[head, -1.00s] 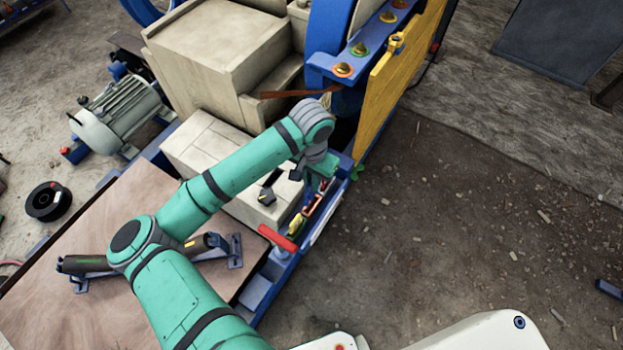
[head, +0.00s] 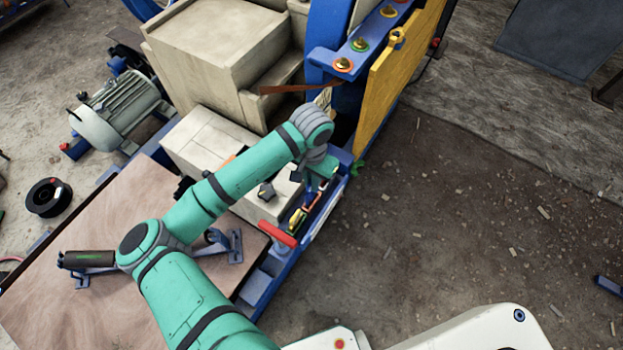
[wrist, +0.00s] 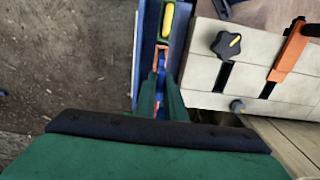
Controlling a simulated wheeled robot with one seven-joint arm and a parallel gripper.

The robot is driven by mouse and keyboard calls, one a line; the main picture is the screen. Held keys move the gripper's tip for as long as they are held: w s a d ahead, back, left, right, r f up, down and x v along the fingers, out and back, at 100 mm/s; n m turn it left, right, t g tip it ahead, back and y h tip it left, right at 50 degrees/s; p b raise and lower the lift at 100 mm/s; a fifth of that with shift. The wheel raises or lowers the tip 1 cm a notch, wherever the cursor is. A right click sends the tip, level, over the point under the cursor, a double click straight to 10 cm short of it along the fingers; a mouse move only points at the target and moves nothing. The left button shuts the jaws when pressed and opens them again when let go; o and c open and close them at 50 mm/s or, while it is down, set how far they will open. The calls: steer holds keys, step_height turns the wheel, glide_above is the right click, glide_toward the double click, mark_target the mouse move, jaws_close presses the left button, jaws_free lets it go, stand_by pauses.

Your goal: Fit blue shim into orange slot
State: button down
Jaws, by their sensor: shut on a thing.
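My gripper (wrist: 160,95) points down into the narrow blue channel along the crusher's side. Its two green fingers are close together, with a small strip of the blue shim (wrist: 160,80) showing between them. The orange slot (wrist: 163,52) lies in the channel just beyond the fingertips in the wrist view. In the head view the orange slot (head: 313,196) is close to my gripper (head: 318,184), whose tips are partly hidden. How far the shim is in the slot, or whether it touches it, I cannot tell.
A yellow piece (head: 297,217) lies in the channel near the orange slot, and a red T-handle (head: 277,234) stands in front of it. A pale block with a black knob (wrist: 228,44) and an orange clamp (wrist: 288,52) borders the channel. A yellow panel (head: 398,65) rises behind.

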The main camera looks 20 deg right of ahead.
mark_target(311, 193)
steer(key=shift+f, duration=0.8)
steer(key=shift+d, duration=0.1)
steer(key=shift+f, duration=2.65)
steer(key=c, duration=1.7)
jaws_free()
steer(key=shift+c, duration=0.2)
